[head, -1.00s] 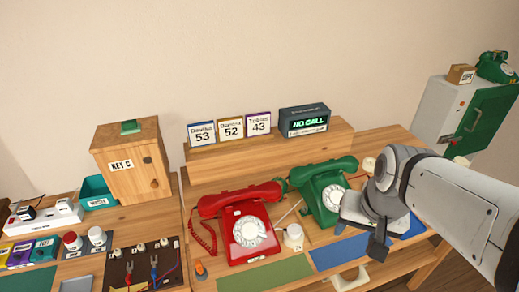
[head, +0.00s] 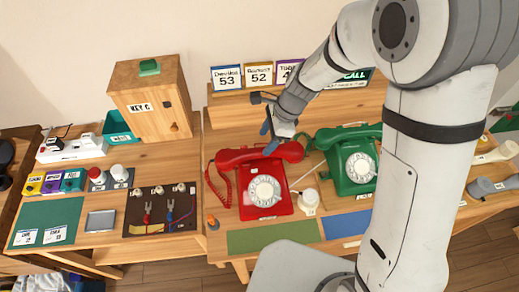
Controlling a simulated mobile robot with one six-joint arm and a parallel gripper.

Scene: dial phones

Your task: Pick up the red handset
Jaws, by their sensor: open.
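The red handset (head: 232,158) lies across the top of the red dial phone (head: 264,191) on the wooden desk. A coiled red cord hangs from its left end. My gripper (head: 270,137) is just above the right part of the handset, pointing down, with its fingers close to it. Part of the handset behind the fingers is hidden. My gripper is open and holds nothing that I can see. I cannot tell whether the fingers touch the handset.
A green dial phone (head: 352,160) stands just right of the red one, with a white knob (head: 308,199) between them. Number cards (head: 258,76) stand on the shelf behind. A wooden key box (head: 150,98) is at the left. A green mat (head: 272,237) lies in front.

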